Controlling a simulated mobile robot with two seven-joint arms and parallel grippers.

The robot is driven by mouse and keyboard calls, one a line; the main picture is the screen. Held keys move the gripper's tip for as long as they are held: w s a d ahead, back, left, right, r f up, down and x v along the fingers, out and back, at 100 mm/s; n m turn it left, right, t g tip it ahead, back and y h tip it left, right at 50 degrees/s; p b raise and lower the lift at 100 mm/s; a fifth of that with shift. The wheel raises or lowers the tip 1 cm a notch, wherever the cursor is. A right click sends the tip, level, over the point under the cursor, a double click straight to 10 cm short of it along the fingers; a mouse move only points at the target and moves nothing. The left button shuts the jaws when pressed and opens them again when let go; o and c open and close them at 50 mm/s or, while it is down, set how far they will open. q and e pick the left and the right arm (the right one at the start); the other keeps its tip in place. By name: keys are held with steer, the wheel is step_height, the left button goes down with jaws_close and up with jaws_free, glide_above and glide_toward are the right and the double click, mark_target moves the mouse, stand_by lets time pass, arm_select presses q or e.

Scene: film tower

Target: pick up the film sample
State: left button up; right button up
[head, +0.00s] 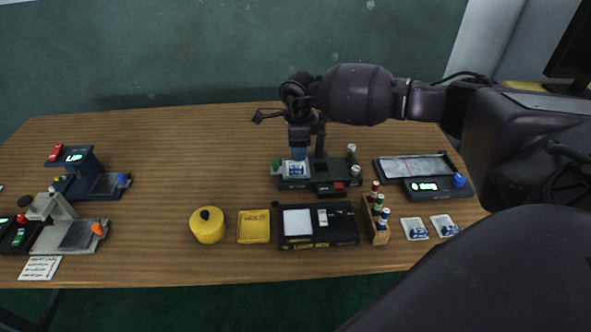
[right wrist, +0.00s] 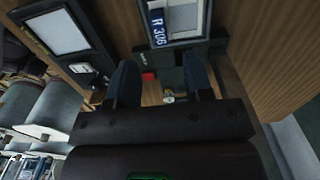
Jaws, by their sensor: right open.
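The film sample (head: 296,168), a pale square with a blue label, lies on the dark film tower stand (head: 322,186) at the centre of the table. In the right wrist view the film sample (right wrist: 183,17) is cut by the top edge, and its blue strip reads "R 306". My right gripper (head: 299,152) points down over the stand, right at the sample in the head view; it hides part of the stand. In the right wrist view its two fingers (right wrist: 161,82) are apart with nothing held between them. My left gripper is not in view.
A black light box (head: 318,240), yellow tray (head: 254,240) and yellow canister (head: 207,232) stand in front. A wooden vial rack (head: 379,238), two packets (head: 415,229) and a scale (head: 430,188) are right. Devices (head: 75,235) fill the left; the table's left-centre is clear.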

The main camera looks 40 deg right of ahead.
mark_target(298, 167)
step_height(298, 167, down, 7)
steer(key=shift+r+b, duration=0.1)
steer(key=shift+b, duration=0.25)
steer(key=shift+c, duration=0.5)
jaws_close()
